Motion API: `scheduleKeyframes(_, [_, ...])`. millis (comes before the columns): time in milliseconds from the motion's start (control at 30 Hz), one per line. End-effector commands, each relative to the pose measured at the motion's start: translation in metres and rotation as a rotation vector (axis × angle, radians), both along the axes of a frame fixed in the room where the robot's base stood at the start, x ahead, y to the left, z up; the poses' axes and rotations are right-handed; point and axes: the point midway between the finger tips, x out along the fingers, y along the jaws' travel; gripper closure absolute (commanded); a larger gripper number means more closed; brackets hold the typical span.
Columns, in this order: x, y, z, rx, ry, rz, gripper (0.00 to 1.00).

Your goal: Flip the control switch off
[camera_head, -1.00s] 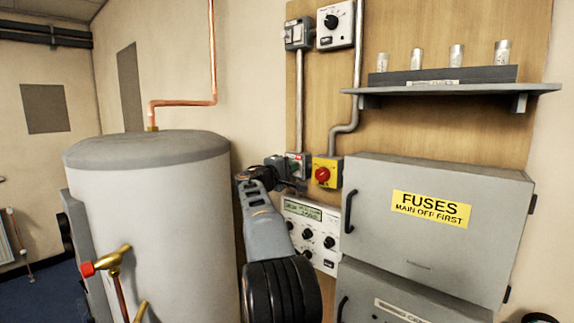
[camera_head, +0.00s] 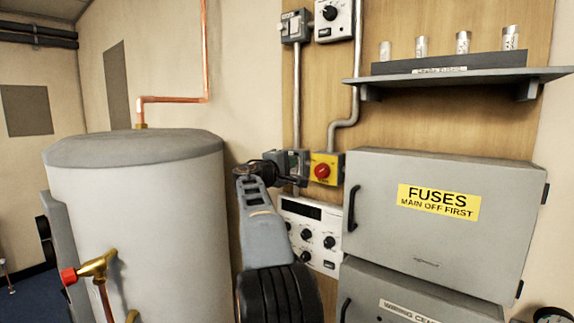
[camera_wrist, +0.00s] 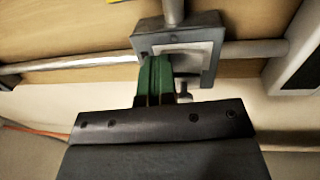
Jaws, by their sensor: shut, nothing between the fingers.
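A small grey switch box (camera_head: 304,160) is on the wooden board, just left of a yellow box with a red knob (camera_head: 322,171). I take it for the control switch. My gripper (camera_head: 287,170) is at its front and covers part of it. In the wrist view the box shows a pale face plate (camera_wrist: 205,50). The green fingers of my gripper (camera_wrist: 153,62) are shut with nothing between them and overlap the left part of that plate. A small metal piece beside the fingers may be the lever; its position is unclear. I cannot tell whether the fingers touch the box.
A white control panel (camera_head: 313,255) with knobs and a dark display is below. A grey fuse cabinet (camera_head: 380,200) stands to the right, under a shelf (camera_head: 460,77). A large grey tank (camera_head: 140,220) is left. Metal conduit (camera_head: 297,100) runs up from the switch box.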

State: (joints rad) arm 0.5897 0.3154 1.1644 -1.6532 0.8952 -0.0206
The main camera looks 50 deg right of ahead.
Motion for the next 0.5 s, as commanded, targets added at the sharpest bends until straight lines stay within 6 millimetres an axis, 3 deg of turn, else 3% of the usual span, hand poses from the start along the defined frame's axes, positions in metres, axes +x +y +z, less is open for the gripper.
scheduleKeyframes(167, [-0.003,0.020,-0.001,-0.005,0.001,-0.007,1.00])
scheduleKeyframes(500, [-0.008,0.087,0.009,-0.009,0.002,-0.013,1.00])
